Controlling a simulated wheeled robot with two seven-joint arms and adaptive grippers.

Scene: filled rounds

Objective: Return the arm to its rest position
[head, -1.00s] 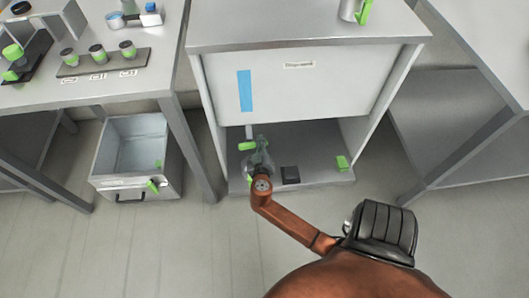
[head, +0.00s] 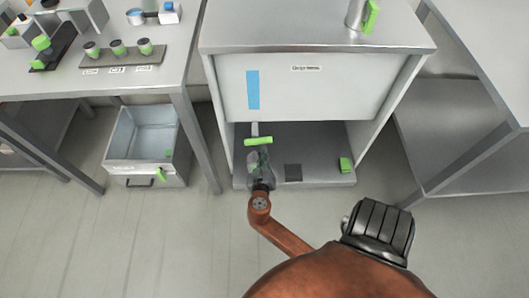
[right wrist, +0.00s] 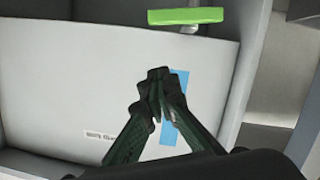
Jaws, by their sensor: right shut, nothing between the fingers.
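My right gripper (head: 258,160) is in front of the open lower bay of the middle cabinet (head: 316,46) in the head view. In the right wrist view its dark fingertips (right wrist: 160,78) are together with nothing between them. Behind them are the white panel (right wrist: 60,75) and its blue strip (right wrist: 176,105). A green bar handle (head: 258,141) sits just beyond the gripper; it also shows at the top of the wrist view (right wrist: 186,16), apart from the fingertips. My right arm (head: 283,238) reaches forward from the bottom. My left gripper is not in view.
Another table (head: 490,45) is at right. The floor in front is clear.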

